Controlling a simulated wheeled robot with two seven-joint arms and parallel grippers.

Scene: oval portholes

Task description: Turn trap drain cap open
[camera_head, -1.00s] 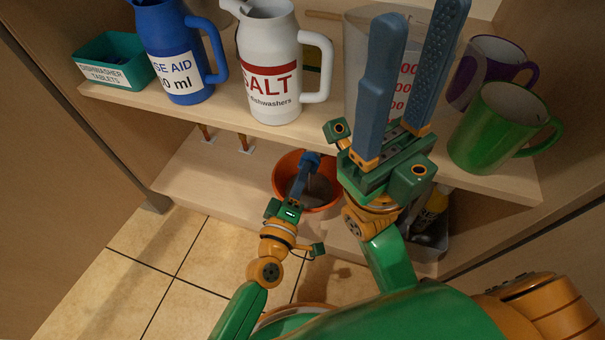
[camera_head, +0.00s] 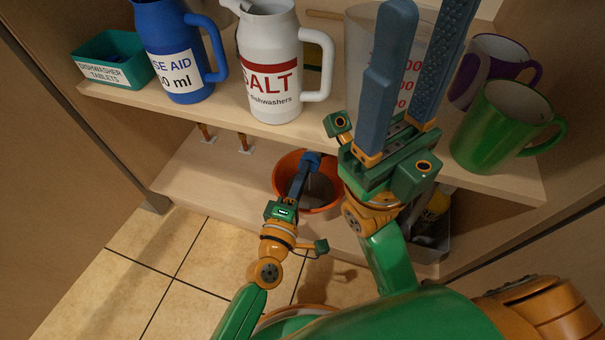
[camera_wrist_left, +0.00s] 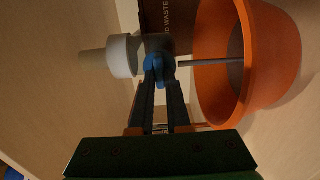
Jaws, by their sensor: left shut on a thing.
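A small blue cap (camera_wrist_left: 158,70) sits beside a pale grey pipe fitting (camera_wrist_left: 121,56) in the left wrist view. My left gripper (camera_wrist_left: 160,82) is shut on this cap, with a dark finger on each side of it. In the head view my left gripper (camera_head: 305,168) reaches in under the shelf, over the orange bucket (camera_head: 284,190), and blue shows at its tips. The pipe is hidden by the shelf in that view. My right gripper (camera_head: 418,65) is raised in front of the shelf, its two long blue fingers apart and empty.
The shelf (camera_head: 215,120) above holds a teal tablet box (camera_head: 95,50), a blue jug (camera_head: 172,30), a white salt jug (camera_head: 268,50), a clear measuring container (camera_head: 362,40), a purple mug (camera_head: 500,55) and a green mug (camera_head: 495,130). A grey tray (camera_head: 428,250) stands right of the bucket.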

